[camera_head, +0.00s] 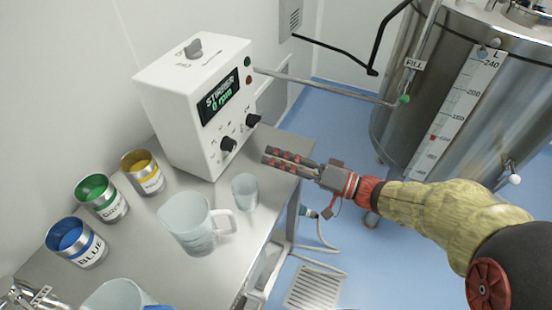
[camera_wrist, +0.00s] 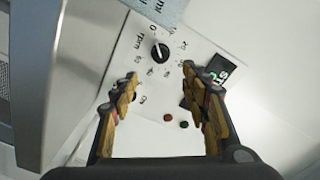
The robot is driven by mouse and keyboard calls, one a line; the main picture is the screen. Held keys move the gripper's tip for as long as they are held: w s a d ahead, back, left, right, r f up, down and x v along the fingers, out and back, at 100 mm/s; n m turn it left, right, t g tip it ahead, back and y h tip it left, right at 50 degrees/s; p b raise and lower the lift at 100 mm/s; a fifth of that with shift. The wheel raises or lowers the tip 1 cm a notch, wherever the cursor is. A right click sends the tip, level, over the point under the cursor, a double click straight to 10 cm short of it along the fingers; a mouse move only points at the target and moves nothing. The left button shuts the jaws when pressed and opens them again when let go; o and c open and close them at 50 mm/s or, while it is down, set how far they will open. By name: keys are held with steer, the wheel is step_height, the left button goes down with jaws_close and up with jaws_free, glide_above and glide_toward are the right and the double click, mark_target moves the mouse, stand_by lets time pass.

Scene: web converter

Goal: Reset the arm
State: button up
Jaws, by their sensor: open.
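My gripper (camera_head: 290,162) is at the end of my arm, which reaches in from the right in the head view. Its fingers point left toward the white stirrer box (camera_head: 190,97). In the wrist view my gripper (camera_wrist: 163,100) is open, with nothing between its two fingers. The stirrer panel (camera_wrist: 165,65) lies beyond the fingers, with a black knob (camera_wrist: 159,52) and red and green buttons. I cannot tell how far the fingertips are from the panel.
A small glass (camera_head: 245,192) and a clear jug (camera_head: 190,222) stand on the steel table (camera_head: 140,235). Blue (camera_head: 75,243), green (camera_head: 101,198) and yellow (camera_head: 143,172) cans stand at left. A large steel tank (camera_head: 425,100) stands at right. Blue floor (camera_head: 330,120) lies between.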

steer(key=shift+s+a+r, duration=0.15)
steer(key=shift+s+r, duration=0.05)
steer(key=shift+s, duration=0.15)
steer(key=s+d+r+n+g+h+p, duration=0.1)
steer(key=s+d+g+h+p, duration=0.2)
steer(key=s, duration=0.4)
steer(key=s+r+g+h+p, duration=0.1)
steer(key=s+g+h, duration=0.25)
steer(key=s, duration=0.35)
steer(key=s+d+r+m+t+h+p, duration=0.1)
steer(key=d+r+t+h, duration=0.1)
steer(key=d+h, duration=0.3)
steer(key=s+d+r+m+t+h+p, duration=0.1)
steer(key=d+r+h, duration=0.4)
steer(key=d, duration=0.7)
steer(key=shift+s+d+r+m+t+p, duration=0.2)
steer(key=shift+d+m+t+p, duration=0.25)
steer(key=shift+t, duration=0.7)
steer(key=shift+o, duration=0.2)
